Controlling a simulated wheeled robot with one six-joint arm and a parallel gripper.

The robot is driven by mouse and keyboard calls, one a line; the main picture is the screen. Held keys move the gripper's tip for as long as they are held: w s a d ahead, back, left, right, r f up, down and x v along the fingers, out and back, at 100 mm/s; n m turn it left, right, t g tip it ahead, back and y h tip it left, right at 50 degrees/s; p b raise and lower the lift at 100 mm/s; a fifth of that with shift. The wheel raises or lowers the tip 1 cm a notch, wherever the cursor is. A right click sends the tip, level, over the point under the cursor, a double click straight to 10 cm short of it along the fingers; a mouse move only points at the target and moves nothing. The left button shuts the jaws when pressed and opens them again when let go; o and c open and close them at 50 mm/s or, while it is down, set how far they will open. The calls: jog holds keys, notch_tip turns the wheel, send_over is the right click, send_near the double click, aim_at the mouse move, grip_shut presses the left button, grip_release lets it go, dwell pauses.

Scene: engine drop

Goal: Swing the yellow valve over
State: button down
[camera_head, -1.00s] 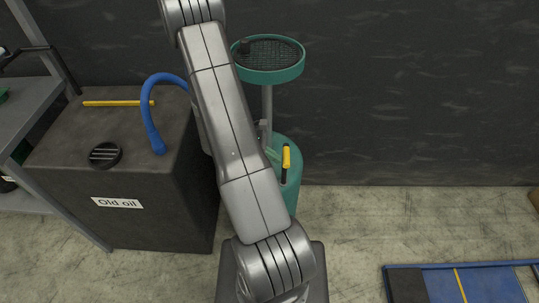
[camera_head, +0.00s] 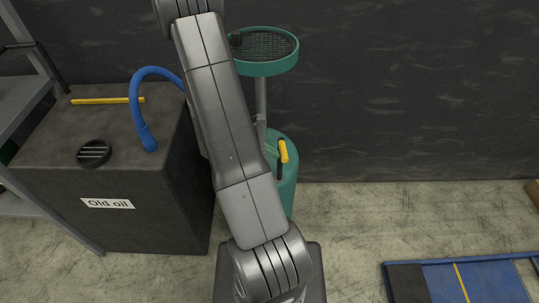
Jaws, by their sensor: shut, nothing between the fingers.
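The yellow valve handle (camera_head: 283,151) is a short, nearly upright grip on a dark stem. It sits on the front of a green oil drainer tank (camera_head: 286,190), just right of my arm. A green round pan (camera_head: 264,68) with a dark mesh stands above the tank on a grey post (camera_head: 261,100). My grey arm crosses the middle of the view and hides the left side of the tank. My gripper is out of view beyond the top edge, so its place relative to the valve does not show.
A dark "Old oil" container (camera_head: 150,190) stands left, with a black cap (camera_head: 94,153), a yellow bar (camera_head: 108,100) and a blue hose (camera_head: 141,110). Grey shelving (camera_head: 20,95) is at far left. A blue mat (camera_head: 490,280) lies lower right. Floor right of the tank is clear.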

aim_at(287, 156)
jog(key=d+n+t+b, duration=0.1)
jog(key=b, duration=0.2)
jog(key=d+n+t+b, duration=0.1)
jog(key=n+b, duration=0.1)
jog(key=b, duration=0.1)
jog(key=s+d+f+n+t+y+b, duration=0.1)
jog(key=b, duration=0.2)
jog(key=shift+n+t, duration=0.3)
jog(key=d+n+b, duration=0.1)
jog(key=b, duration=0.1)
jog(key=n+t+y+b, duration=0.1)
jog(key=b, duration=0.1)
jog(key=shift+w+d+r+n, duration=0.1)
jog(key=shift+d+n, duration=0.2)
jog(key=shift+d, duration=0.05)
jog(key=shift+w+d+r+n+t+y+b, duration=0.1)
jog(key=shift+w+d+n+t+y+b, duration=0.35)
jog(key=shift+d+b, duration=0.45)
jog(key=shift+w+d+r+n+t+y+b, duration=0.15)
jog(key=shift+w+d+n+y+b, duration=0.35)
jog(key=shift+b, duration=0.6)
jog(key=shift+w+d+r+n+t+y+b, duration=0.1)
jog(key=shift+w+d+n+t+y+b, duration=0.2)
jog(key=shift+w+d+n+b, duration=0.6)
jog(key=shift+s+m, duration=0.2)
jog(key=shift+m, duration=0.05)
